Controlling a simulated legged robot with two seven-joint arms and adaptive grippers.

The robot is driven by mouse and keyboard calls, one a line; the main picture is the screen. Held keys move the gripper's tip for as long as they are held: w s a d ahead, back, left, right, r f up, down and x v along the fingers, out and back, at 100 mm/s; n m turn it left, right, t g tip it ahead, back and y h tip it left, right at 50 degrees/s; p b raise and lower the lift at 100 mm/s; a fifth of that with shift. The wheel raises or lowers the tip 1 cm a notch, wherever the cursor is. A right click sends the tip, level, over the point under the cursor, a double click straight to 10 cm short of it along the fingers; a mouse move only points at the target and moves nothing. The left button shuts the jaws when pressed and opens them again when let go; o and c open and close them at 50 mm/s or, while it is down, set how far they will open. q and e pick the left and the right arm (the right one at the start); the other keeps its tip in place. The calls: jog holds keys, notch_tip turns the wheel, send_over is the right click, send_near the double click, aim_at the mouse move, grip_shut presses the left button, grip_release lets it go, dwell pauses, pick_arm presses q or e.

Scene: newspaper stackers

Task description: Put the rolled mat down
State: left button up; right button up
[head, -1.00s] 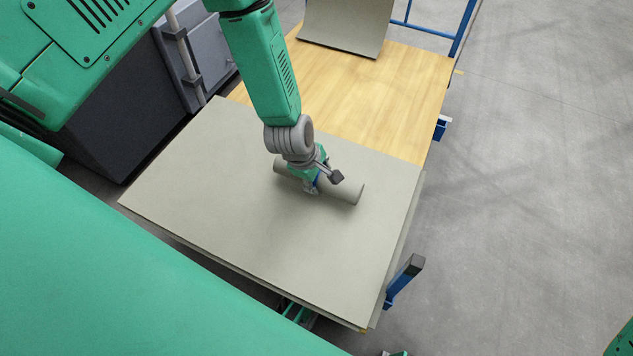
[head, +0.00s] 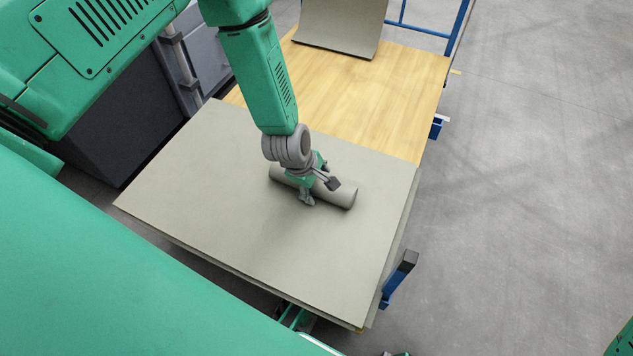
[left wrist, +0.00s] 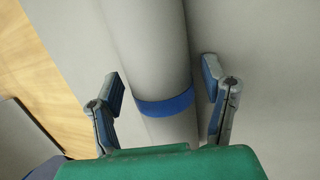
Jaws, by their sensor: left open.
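The rolled mat (head: 343,193) is a grey-beige cylinder lying on the flat stacked grey sheets (head: 220,190) on the table. In the left wrist view the rolled mat (left wrist: 150,45) has a blue band (left wrist: 166,104) around it. My left gripper (head: 318,192) is over the middle of the roll. In the left wrist view its fingers (left wrist: 162,88) stand open on either side of the roll, with visible gaps to it. The head view hides the part of the roll under the gripper. My right gripper cannot be made out in these frames.
Bare wooden tabletop (head: 370,110) lies behind the sheets, with a curved grey sheet (head: 340,28) at its far end. A blue post with a dark cap (head: 398,278) stands by the right front corner. Open concrete floor (head: 540,180) is to the right.

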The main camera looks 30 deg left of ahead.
pick_arm(q)
jog(key=shift+s+a+r, duration=0.1)
jog(key=shift+a+r, duration=0.1)
jog(key=shift+r, duration=0.25)
jog(key=p+v, duration=0.4)
jog(key=v, duration=0.7)
jog(key=shift+p, duration=0.4)
jog(key=s+a+f+m+g, duration=0.1)
jog(key=s+a+f+m, duration=0.1)
jog(key=s+m, duration=0.7)
jog(key=s+a+f+m+g+y, duration=0.1)
jog(key=s+a+f+m, duration=0.1)
jog(key=s+m, duration=0.7)
jog(key=s, duration=0.4)
jog(key=shift+a+m+g+y, duration=0.2)
jog(key=shift+m+g+y, duration=0.1)
jog(key=shift+g, duration=0.1)
jog(key=shift+r, duration=0.1)
notch_tip(320, 180, up, 11)
jog(key=p, duration=1)
jog(key=shift+w+p, duration=0.15)
jog(key=shift+p, duration=0.25)
